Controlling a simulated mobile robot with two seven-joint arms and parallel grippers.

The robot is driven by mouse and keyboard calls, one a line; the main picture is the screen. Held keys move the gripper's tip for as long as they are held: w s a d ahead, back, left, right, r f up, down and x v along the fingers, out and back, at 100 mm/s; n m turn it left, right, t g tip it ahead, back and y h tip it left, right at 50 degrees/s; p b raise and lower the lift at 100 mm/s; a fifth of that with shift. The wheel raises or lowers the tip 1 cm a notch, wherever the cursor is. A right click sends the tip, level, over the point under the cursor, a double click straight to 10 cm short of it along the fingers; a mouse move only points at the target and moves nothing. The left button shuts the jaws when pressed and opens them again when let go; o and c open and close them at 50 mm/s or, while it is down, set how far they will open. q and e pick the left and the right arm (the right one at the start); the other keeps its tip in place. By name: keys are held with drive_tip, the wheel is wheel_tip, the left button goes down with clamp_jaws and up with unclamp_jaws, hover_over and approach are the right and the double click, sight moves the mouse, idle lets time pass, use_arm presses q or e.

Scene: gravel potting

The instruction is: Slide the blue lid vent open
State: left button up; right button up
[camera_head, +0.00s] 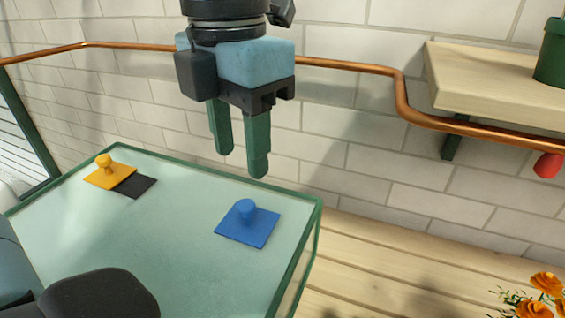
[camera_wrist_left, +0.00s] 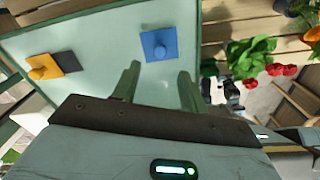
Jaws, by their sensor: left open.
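The blue lid vent (camera_head: 248,228) is a flat square plate with a round knob, lying on the right part of the pale glass lid (camera_head: 170,245). No dark opening shows beside it. It also shows in the left wrist view (camera_wrist_left: 160,45), beyond the fingertips. A yellow vent (camera_head: 108,175) with a knob sits at the left, next to a dark square opening (camera_head: 136,187). My left gripper (camera_head: 240,165) is open and empty, pointing down above the lid, apart from the blue knob; its green fingers also show in the left wrist view (camera_wrist_left: 158,80). My right gripper is not seen.
A copper pipe (camera_head: 350,68) runs along the white brick wall behind. A wooden shelf (camera_head: 490,85) with a green pot (camera_head: 553,55) is at the upper right. Orange flowers (camera_head: 545,285) stand at the lower right beside the wooden bench (camera_head: 370,275).

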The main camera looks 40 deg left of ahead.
sight(245, 203)
use_arm(q)
drive_tip(key=shift+w, duration=0.2)
drive_tip(key=shift+s, duration=0.25)
drive_tip(key=shift+s+f, duration=0.1)
drive_tip(key=shift+s, duration=0.05)
wheel_tip(245, 203, down, 8)
drive_tip(key=shift+r, duration=0.25)
clamp_jaws()
